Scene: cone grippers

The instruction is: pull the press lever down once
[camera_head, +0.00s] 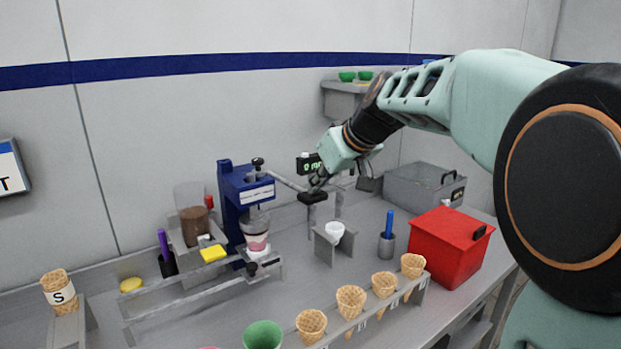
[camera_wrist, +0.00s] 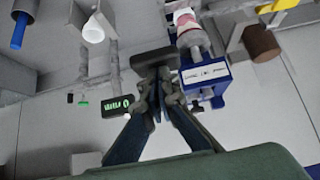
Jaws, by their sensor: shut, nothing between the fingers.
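The blue press (camera_head: 243,200) stands at the back of the counter with a cup of pink and white contents under it. Its lever is a grey rod (camera_head: 286,182) running right and slightly down to a black grip (camera_head: 312,198). My gripper (camera_head: 317,186) is shut and empty, right at this grip, pointing down. In the wrist view my gripper's fingertips (camera_wrist: 160,78) are together beside the black grip (camera_wrist: 153,58), partly overlapping it, and the press (camera_wrist: 205,78) is to the right. I cannot tell whether the fingertips touch the grip.
A red box (camera_head: 450,248) and a grey bin (camera_head: 420,188) stand on the right. Several waffle cones (camera_head: 351,300) sit in a rack in front. A white cup (camera_head: 335,230) rests in a small stand below the lever. A digital display (camera_head: 308,163) is behind my gripper.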

